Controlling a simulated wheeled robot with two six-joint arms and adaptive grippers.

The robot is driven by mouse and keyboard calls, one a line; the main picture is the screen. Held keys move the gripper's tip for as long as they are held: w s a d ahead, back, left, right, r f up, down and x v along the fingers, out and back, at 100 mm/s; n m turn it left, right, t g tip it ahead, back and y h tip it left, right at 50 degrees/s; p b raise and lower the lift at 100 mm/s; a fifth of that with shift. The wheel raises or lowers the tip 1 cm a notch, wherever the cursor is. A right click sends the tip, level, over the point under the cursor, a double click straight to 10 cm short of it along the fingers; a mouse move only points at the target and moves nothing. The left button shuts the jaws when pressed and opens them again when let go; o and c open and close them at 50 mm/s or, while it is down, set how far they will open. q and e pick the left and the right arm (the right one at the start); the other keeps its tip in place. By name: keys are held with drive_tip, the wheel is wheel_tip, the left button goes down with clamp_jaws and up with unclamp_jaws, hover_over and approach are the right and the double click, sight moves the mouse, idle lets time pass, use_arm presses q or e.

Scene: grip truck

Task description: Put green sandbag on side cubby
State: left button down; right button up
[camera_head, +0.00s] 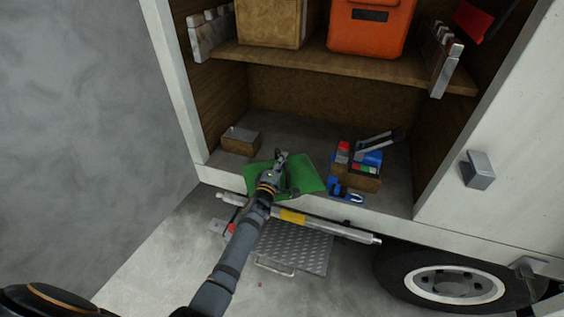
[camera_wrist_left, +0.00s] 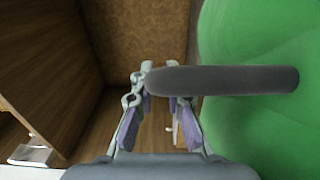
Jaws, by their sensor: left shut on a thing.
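The green sandbag (camera_head: 308,177) is at the front edge of the lower cubby (camera_head: 225,175) in the truck's side. My left gripper (camera_head: 281,160) is over it, and my arm covers part of the bag. In the left wrist view, the green bag (camera_wrist_left: 260,135) fills the right side, and its dark grey handle (camera_wrist_left: 235,80) runs across to the fingers. My left gripper (camera_wrist_left: 160,95) is shut on this handle. I cannot tell whether the bag rests on the cubby floor or hangs just above it. My right gripper is not in view.
A small wooden box (camera_head: 240,141) is at the cubby's left; a box of coloured items (camera_head: 358,176) stands right of the bag. A shelf (camera_head: 320,62) above holds an orange case (camera_head: 368,28). A metal step (camera_head: 300,248) is below. The cubby floor behind the bag looks clear.

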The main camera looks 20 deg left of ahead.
use_arm(q)
drive_tip(key=shift+r, duration=0.45)
drive_tip(key=c, duration=1.8)
unclamp_jaws()
drive_tip(key=shift+s+f, duration=0.1)
drive_tip(key=shift+f, duration=0.4)
drive_tip(key=o, duration=0.4)
drive_tip(key=shift+s+r, duration=0.15)
drive_tip(key=shift+r, duration=0.05)
drive_tip(key=shift+o, duration=0.2)
